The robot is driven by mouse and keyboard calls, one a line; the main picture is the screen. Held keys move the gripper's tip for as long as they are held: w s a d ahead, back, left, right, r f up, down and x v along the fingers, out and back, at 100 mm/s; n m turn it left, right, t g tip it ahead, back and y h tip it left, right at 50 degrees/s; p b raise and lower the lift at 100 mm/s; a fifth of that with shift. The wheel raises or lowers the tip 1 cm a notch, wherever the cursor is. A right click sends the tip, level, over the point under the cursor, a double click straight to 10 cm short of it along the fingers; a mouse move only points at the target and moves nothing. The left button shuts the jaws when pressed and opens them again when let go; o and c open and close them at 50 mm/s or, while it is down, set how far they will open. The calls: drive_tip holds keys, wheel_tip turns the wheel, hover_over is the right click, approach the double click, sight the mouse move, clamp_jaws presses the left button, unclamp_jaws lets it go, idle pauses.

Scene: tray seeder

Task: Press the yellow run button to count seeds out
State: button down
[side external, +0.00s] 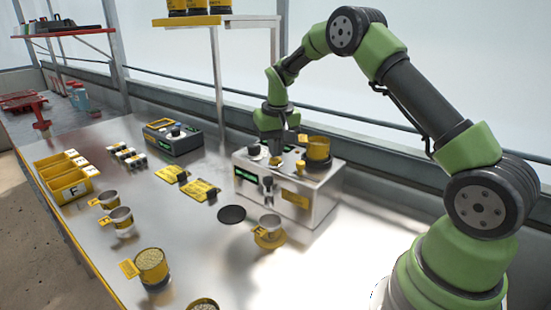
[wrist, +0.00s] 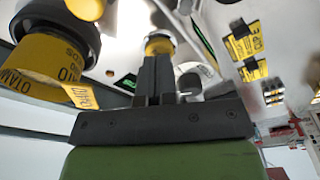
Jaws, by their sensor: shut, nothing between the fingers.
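The seeder (side external: 322,200) is a pale metal box with small green displays, and a yellow hopper (side external: 318,152) sits on its top. My gripper (side external: 276,157) points down over the seeder's top, left of the hopper. In the wrist view my gripper (wrist: 156,62) is shut and empty. A round yellow part with a pale rim, seemingly the run button (wrist: 159,46), lies right at the fingertips, which partly hide it. I cannot tell whether they touch it. The hopper (wrist: 40,68) also shows at the left of the wrist view, with a lettered yellow label.
Yellow tags (side external: 201,190), a dark device (side external: 178,139), yellow bins (side external: 68,187) and a seed-filled cup (side external: 151,266) are further left. The front right of the table is clear.

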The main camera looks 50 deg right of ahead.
drive_tip(key=shift+f, duration=0.65)
drive_tip(key=shift+r, duration=0.1)
wheel_tip(320, 180, up, 8)
idle(0.9)
drive_tip(key=s+a+r+n+t, duration=0.1)
drive_tip(key=s+a+r+t, duration=0.2)
drive_tip(key=s+a+r, duration=0.7)
drive_tip(key=s+a+n+t+y, duration=0.1)
drive_tip(key=s+a, duration=0.5)
drive_tip(key=s, duration=0.9)
drive_tip(key=shift+t+y, duration=0.8)
drive_tip(key=shift+t, duration=0.2)
drive_tip(key=shift+d+r, duration=0.1)
idle(2.4)
